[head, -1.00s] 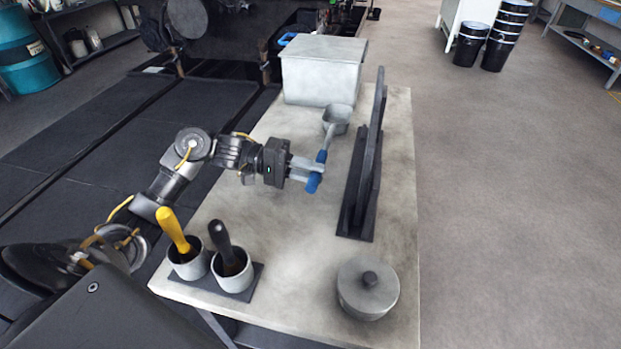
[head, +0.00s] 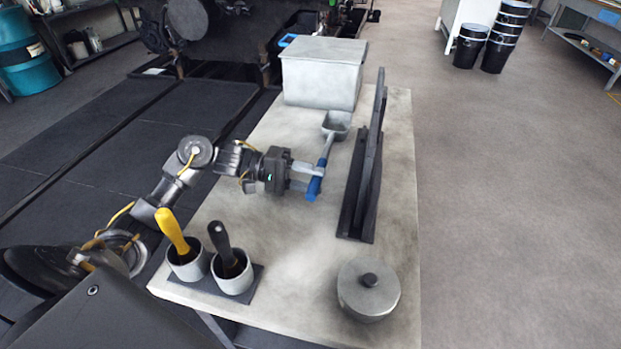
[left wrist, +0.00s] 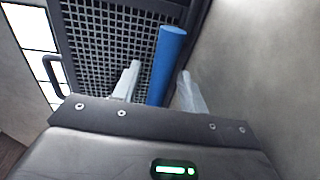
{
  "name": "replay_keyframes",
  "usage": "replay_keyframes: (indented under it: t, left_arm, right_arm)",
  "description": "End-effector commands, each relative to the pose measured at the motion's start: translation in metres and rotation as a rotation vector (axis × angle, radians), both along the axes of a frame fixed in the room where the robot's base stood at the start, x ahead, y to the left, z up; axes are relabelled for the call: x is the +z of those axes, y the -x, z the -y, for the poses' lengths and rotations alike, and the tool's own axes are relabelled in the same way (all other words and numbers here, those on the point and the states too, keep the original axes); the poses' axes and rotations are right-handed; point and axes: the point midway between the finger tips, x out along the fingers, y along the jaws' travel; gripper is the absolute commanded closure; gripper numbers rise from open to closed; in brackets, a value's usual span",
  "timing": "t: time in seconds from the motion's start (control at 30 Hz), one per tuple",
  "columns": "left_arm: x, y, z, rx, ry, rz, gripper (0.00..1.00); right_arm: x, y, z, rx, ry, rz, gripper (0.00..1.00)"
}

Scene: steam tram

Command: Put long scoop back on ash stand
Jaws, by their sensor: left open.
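The long scoop has a grey pan (head: 336,124) at its far end and a blue handle (head: 315,188) at its near end. It appears to lie on the table, left of a dark upright stand (head: 362,180), which may be the ash stand. My left gripper (head: 306,178) is open at the handle. In the left wrist view the blue handle (left wrist: 167,65) passes between the spread fingers (left wrist: 160,75), with a gap visible beside it. The fingers hide part of the handle in the head view. My right gripper is out of view.
A grey lidded box (head: 322,80) stands at the table's far end. Two cups with a yellow-handled tool (head: 173,230) and a black-handled tool (head: 221,242) stand at the near left. A round lidded pot (head: 368,292) sits near right. The table (head: 285,250) is clear between them.

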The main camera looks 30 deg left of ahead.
Motion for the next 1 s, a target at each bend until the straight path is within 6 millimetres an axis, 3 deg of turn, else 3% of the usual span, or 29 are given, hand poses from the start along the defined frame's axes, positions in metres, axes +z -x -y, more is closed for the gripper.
replay_keyframes:
  t: [0.17, 0.5, 0.7, 1.0]
  left_arm:
    - [0.003, 0.002, -0.009, 0.002, -0.002, 0.0, 0.57]
    - [0.01, 0.022, -0.076, 0.003, -0.003, -0.003, 0.57]
    - [0.014, 0.03, -0.105, 0.002, -0.002, -0.003, 0.57]
    - [0.016, 0.034, -0.115, 0.0, 0.0, 0.0, 0.57]
  right_arm:
    - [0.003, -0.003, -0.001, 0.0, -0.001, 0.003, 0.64]
    - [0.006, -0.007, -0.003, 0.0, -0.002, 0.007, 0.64]
    - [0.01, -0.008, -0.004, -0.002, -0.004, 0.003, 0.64]
    - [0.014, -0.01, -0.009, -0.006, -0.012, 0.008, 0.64]
